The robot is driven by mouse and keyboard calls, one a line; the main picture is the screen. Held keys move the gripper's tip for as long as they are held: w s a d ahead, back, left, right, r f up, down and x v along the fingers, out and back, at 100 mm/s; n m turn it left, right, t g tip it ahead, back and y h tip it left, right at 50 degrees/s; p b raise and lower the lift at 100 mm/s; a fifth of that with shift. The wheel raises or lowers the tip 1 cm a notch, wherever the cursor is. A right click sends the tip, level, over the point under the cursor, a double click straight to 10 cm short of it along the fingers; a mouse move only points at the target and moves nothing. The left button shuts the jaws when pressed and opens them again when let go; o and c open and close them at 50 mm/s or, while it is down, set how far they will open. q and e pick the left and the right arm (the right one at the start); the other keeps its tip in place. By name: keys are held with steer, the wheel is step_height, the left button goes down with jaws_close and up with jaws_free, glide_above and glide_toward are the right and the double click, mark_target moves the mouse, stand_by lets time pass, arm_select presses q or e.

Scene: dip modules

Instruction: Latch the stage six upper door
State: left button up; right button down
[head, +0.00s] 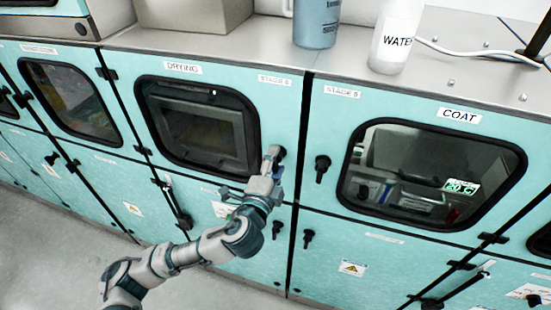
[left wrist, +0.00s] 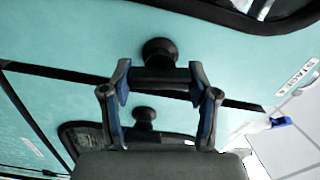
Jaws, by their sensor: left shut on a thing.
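The teal upper door (head: 222,82) marked DRYING has a dark window and looks flush with its frame; its small stage number is hard to read. Its black latch handle (head: 281,152) is at the door's right edge, mostly covered by my left gripper (head: 271,163). In the left wrist view, the handle's round knob (left wrist: 158,50) shows with its bar lying between the two fingers. My left gripper (left wrist: 160,88) is shut on that handle. My right gripper is in neither view.
The COAT door (head: 335,120) is to the right with its own black handle (head: 321,167). Lower doors have handles, one below my gripper (head: 277,229). Bottles, one labelled WATER (head: 396,38), stand on the metal top (head: 455,72). Grey floor (head: 60,255) is clear in front.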

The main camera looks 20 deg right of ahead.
arm_select(q)
steer(key=shift+f+m+p, duration=0.35)
steer(key=shift+m+p, duration=0.1)
steer(key=shift+m, duration=0.55)
steer(key=o, duration=0.9)
steer(key=shift+c, duration=0.2)
steer(key=o, duration=0.3)
steer(key=shift+w, duration=0.1)
steer(key=shift+w+d, duration=0.1)
steer(key=shift+w, duration=0.05)
steer(key=shift+r, duration=0.1)
